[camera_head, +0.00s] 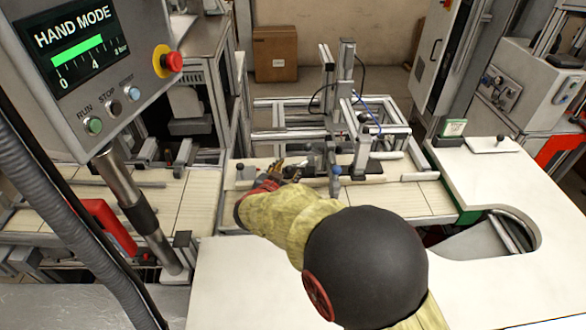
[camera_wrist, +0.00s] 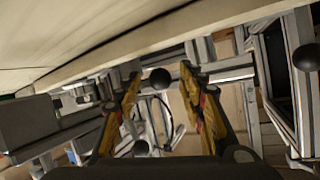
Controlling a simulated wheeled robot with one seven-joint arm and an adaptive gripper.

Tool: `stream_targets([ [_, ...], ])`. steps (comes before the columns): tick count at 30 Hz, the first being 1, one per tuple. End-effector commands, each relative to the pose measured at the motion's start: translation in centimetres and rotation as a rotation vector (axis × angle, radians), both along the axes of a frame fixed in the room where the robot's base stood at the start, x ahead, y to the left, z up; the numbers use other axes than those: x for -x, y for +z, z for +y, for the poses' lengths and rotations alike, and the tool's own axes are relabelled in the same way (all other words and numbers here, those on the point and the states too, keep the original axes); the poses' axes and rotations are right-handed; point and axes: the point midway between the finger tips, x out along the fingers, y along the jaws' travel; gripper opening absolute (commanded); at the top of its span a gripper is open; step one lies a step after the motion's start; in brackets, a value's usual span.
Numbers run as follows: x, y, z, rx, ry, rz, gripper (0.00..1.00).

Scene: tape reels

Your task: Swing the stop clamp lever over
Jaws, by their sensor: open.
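My gripper (camera_head: 287,168) reaches over the pale slatted conveyor in the head view, close to the metal fixture parts at its middle. In the wrist view, its two yellow fingers (camera_wrist: 160,88) stand apart. A black ball knob (camera_wrist: 159,79) shows between the fingertips, with no finger visibly touching it. I cannot tell for sure that this knob belongs to the stop clamp lever. Its arm and base are not clear in the wrist view. In the head view, my arm and gripper hide part of the fixture, and I cannot make out the lever there.
A second black ball knob (camera_wrist: 306,58) shows at the right of the wrist view. A metal gantry (camera_head: 346,85) rises behind my gripper. A control panel (camera_head: 95,65) reading HAND MODE stands at the left. A white worktop (camera_head: 500,180) with a rounded cutout lies right.

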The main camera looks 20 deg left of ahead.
Motion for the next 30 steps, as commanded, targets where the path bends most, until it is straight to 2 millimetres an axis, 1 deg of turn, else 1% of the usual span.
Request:
stream_targets([
  [8, 0.05, 0.02, 0.06, 0.0, 0.0, 0.0, 0.4],
  [27, 0.05, 0.05, 0.09, 0.0, 0.001, 0.0, 0.04],
  [30, 0.05, 0.05, 0.1, 0.0, 0.001, 0.0, 0.0],
])
